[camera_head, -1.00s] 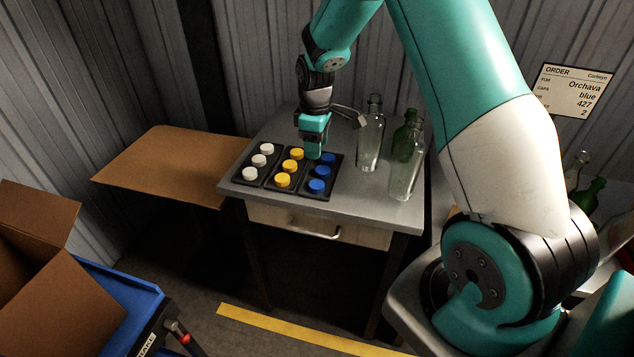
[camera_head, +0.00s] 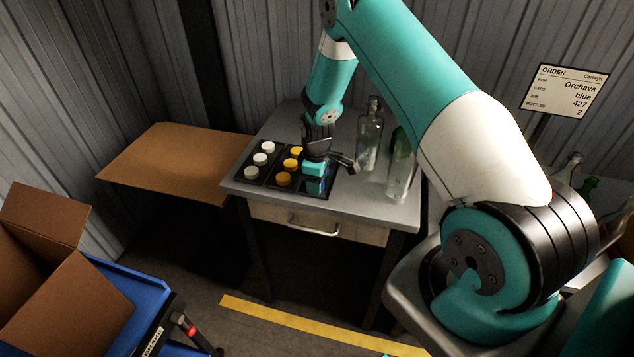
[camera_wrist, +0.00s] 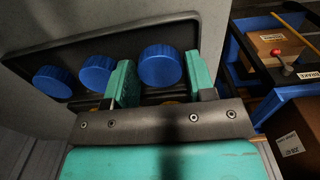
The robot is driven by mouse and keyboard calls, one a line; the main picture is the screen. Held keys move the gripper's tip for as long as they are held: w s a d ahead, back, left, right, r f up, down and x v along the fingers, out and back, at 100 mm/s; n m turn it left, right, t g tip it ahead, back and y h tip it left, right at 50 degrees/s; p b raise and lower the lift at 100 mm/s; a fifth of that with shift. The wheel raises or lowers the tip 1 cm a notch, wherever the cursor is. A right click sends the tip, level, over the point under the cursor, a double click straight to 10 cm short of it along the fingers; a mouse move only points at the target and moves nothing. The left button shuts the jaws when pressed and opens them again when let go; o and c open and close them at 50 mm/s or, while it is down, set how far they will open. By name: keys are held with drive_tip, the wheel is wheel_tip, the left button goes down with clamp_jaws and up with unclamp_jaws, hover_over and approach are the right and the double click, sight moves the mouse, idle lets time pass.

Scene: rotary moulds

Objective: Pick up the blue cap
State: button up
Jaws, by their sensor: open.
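Blue caps lie in a row in a dark tray, seen large in the wrist view: one at the left (camera_wrist: 54,81), one in the middle (camera_wrist: 97,72) and one at the right (camera_wrist: 160,66). My gripper (camera_wrist: 161,83) is open, and the right blue cap shows between its two teal fingers. I cannot tell whether the fingers touch it. In the head view my gripper (camera_head: 314,186) is low over the blue column of the tray (camera_head: 270,181) and hides most of the blue caps.
Glass bottles (camera_head: 400,168) stand to the right on the grey table (camera_head: 350,203). An order sign (camera_head: 566,92) reads blue. A cardboard box (camera_head: 65,305) sits on a blue cart (camera_head: 128,283) at lower left.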

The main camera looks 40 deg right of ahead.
drive_tip(key=c, duration=0.5)
drive_tip(key=shift+r, duration=0.1)
